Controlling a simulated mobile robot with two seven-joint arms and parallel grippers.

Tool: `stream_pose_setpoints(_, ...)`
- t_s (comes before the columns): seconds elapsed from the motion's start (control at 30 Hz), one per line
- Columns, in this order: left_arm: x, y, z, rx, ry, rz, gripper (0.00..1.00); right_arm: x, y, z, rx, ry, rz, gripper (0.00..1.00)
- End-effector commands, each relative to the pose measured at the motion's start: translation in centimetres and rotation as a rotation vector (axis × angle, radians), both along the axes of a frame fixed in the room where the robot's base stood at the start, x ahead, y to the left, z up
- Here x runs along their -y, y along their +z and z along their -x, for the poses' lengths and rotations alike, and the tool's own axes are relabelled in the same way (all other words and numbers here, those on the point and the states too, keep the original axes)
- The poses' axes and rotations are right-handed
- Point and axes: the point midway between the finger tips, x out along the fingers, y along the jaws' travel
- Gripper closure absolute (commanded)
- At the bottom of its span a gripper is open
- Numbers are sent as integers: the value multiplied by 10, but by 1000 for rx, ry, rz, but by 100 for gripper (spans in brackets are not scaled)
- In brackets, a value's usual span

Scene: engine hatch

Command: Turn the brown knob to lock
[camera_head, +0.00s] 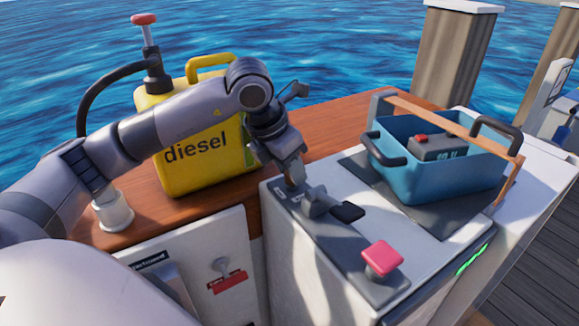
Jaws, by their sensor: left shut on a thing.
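My left arm comes in from the left, and its gripper (290,163) points down at the far left end of the dark control panel on the white console. It is shut on a small brown piece, the brown knob (295,178), which shows only in part below the fingers. The fingers hide most of the knob, so its angle cannot be told. My right gripper is not in view.
A dark lever (325,204) and a pink-red button (382,258) sit on the panel to the right of the gripper. A yellow diesel can (205,175) stands behind my arm. A blue battery box (440,179) with a wooden bar stands at right.

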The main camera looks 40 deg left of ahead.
Motion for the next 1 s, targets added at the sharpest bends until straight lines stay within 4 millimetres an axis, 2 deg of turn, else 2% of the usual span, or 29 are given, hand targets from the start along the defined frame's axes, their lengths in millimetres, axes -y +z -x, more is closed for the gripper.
stream_pose_setpoints(0.5,3,1,-1,3,457,1,97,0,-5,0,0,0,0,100)
stream_pose_setpoints(0.7,4,1,-1,3,575,2,97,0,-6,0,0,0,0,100)
stream_pose_setpoints(1.0,4,1,-1,2,662,2,97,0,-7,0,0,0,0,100)
